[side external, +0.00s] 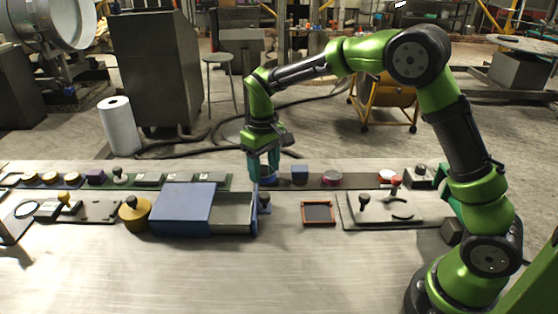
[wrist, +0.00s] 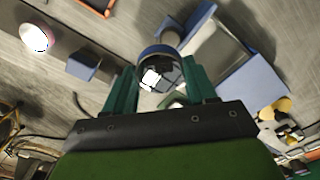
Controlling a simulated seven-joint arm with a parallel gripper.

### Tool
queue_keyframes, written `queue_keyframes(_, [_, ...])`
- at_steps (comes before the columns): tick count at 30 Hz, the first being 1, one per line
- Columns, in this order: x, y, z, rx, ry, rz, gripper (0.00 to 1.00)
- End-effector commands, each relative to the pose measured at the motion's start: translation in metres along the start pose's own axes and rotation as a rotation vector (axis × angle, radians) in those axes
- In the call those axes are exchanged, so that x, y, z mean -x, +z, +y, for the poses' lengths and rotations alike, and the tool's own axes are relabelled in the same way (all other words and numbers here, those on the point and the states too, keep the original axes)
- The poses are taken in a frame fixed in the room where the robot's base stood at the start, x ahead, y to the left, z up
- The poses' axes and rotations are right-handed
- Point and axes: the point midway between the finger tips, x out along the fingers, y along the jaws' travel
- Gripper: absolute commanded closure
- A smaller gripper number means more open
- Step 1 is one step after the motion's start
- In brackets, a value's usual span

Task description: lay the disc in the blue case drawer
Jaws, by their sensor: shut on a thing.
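My gripper (side external: 264,172) points down behind the open drawer, over the dark strip at the back of the table. It is shut on the disc (wrist: 160,52), a round piece with a blue rim and shiny face, which shows between the fingertips (wrist: 158,85) in the wrist view. In the side view the disc (side external: 268,181) is a small blue shape at the fingertips; I cannot tell if it touches the strip. The blue case (side external: 183,209) stands on the table. Its drawer (side external: 232,212) is pulled out to the right and its grey inside looks empty.
A yellow knobbed piece (side external: 135,214) stands left of the case. A framed tray (side external: 318,213) and a grey plate (side external: 385,208) lie right. The front table is clear.

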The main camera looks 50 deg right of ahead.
Motion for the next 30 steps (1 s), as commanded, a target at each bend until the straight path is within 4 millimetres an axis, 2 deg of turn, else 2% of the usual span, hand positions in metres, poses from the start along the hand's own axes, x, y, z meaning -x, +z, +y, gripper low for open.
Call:
queue_keyframes(1, [-0.001,-0.012,-0.016,0.040,0.001,0.002,0.91])
queue_keyframes(3, [-0.001,-0.024,-0.034,0.084,0.000,0.002,0.91])
queue_keyframes(6, [-0.001,-0.035,-0.054,0.132,-0.001,0.004,0.91])
queue_keyframes(9, [-0.001,-0.041,-0.066,0.161,-0.002,0.004,0.91])
queue_keyframes(11, [-0.004,-0.042,-0.070,0.171,-0.001,0.002,0.91])
queue_keyframes(18, [-0.045,-0.043,-0.073,0.175,-0.003,0.000,0.91])
queue_keyframes(25, [-0.069,-0.043,-0.073,0.174,-0.003,0.003,0.91])
queue_keyframes(30, [-0.093,-0.043,-0.072,0.174,-0.002,0.002,0.91])
